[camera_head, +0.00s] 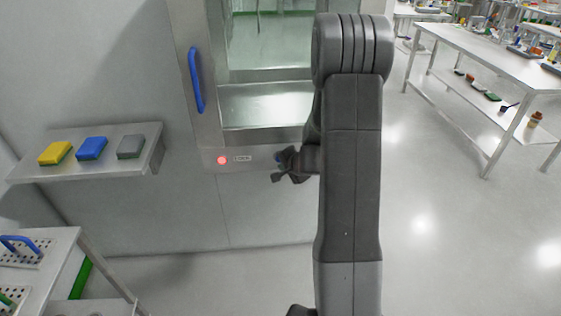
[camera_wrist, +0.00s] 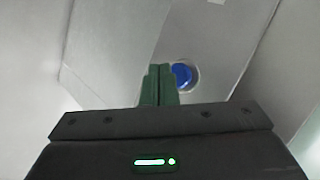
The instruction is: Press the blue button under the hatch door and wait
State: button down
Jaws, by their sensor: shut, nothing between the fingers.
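The blue button (camera_wrist: 183,75) sits in a round pale ring on the metal panel and shows just right of the fingertips in the wrist view. In the head view my gripper (camera_head: 281,172) is at the panel below the hatch. The hatch door (camera_head: 265,105) has a glass pane and a blue handle (camera_head: 196,80) at its left.
A red light (camera_head: 222,160) glows on the panel beside a small label (camera_head: 242,158). A wall shelf (camera_head: 140,160) at left holds yellow, blue and grey sponges. A cart (camera_head: 60,262) stands at lower left. A steel table (camera_head: 475,45) stands at right, with open floor before it.

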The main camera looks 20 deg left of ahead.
jog(key=s+d+b, duration=0.1)
jog(key=s, duration=0.1)
jog(key=s+d+b, duration=0.1)
jog(key=shift+s+d+b, duration=0.15)
jog(key=shift+s+b, duration=0.2)
jog(key=shift+b, duration=0.05)
dwell(0.4)
jog(key=shift+s+d, duration=0.5)
jog(key=shift+s, duration=0.35)
jog(key=shift+s+d, duration=0.5)
jog(key=shift+s, duration=0.3)
